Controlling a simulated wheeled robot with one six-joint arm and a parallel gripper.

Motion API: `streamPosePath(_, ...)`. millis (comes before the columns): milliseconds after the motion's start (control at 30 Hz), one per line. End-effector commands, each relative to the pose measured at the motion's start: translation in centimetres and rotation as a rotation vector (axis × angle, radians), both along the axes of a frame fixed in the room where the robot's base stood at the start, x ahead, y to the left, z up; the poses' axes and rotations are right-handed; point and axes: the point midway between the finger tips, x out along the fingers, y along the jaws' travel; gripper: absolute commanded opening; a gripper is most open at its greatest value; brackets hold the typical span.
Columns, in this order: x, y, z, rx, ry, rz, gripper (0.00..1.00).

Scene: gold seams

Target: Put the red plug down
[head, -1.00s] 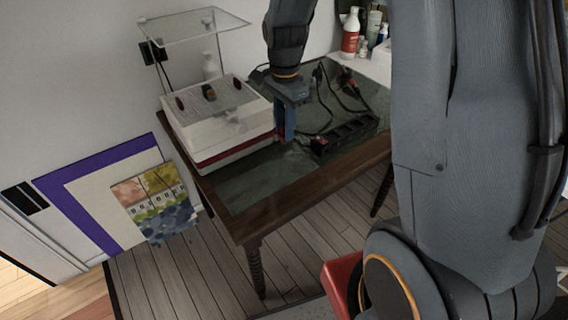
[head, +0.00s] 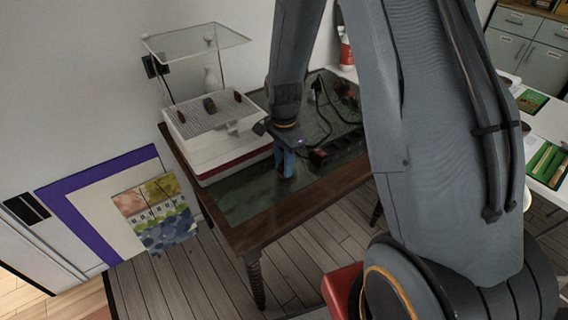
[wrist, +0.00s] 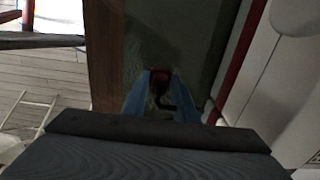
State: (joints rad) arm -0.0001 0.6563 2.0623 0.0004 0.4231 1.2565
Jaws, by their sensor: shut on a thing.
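The red plug (wrist: 158,82) shows in the wrist view between the blue fingertips of my gripper (wrist: 162,92), with a short piece of dark cord beside it. My gripper is shut on it. In the head view my gripper (head: 284,165) points down, low over the dark green table top (head: 240,195), between the white box and the black power strip. The plug is not clear in the head view, and I cannot tell whether it touches the table.
The white box (head: 208,150) with a red band stands close on the left. The black power strip (head: 336,148) and dark cables (head: 322,105) lie to the right and behind. The table's front wooden edge (head: 300,208) is near. Bare table top lies front left.

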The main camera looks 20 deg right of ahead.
Motion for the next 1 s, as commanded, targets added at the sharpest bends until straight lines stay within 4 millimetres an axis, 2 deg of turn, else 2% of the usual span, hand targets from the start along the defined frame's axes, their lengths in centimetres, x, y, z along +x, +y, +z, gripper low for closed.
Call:
streamPosePath(567, 0.0, 0.0, -1.2, 0.0, -0.001, 0.0, 0.0)
streamPosePath(600, 0.0, 0.0, -1.2, 0.0, -0.001, 0.0, 0.29)
streamPosePath(700, 0.0, 0.0, -1.2, 0.0, -0.001, 0.0, 0.44)
streamPosePath(1000, 0.0, 0.0, -1.1, 0.0, -0.001, 0.0, 0.44)
